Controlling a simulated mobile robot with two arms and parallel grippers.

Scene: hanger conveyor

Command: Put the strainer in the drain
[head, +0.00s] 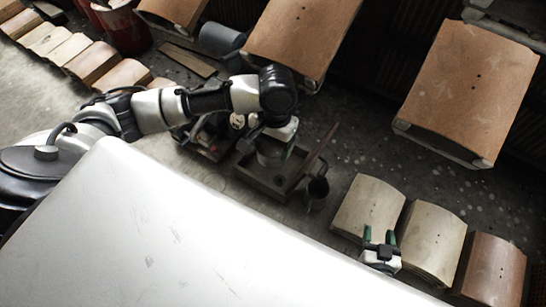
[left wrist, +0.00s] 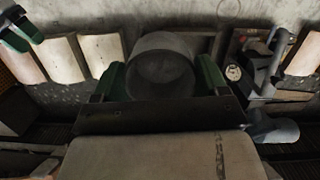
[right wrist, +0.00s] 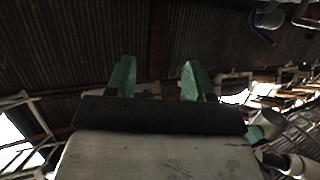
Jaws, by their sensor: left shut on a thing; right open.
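My left gripper (head: 272,150) reaches over a dark rectangular tray or basin (head: 258,180) on the floor. It is shut on a grey, round, cup-like strainer (left wrist: 160,70), held between the green fingers; it also shows, partly covered, in the head view (head: 270,155). In the left wrist view the tray's rim (left wrist: 213,42) shows behind the strainer. I cannot tell whether the strainer touches the tray, and no drain opening is clearly seen. My right gripper (head: 380,236) is open and empty at lower right, its green fingers apart in the right wrist view (right wrist: 157,78).
A dark cup (head: 317,190) stands at the tray's right corner, beside a long thin bar (head: 315,155). A box of small items (head: 210,140) is left of the tray. Curved tiles (head: 368,207) lie at right; larger brown panels (head: 470,85) are behind. Open floor shows between.

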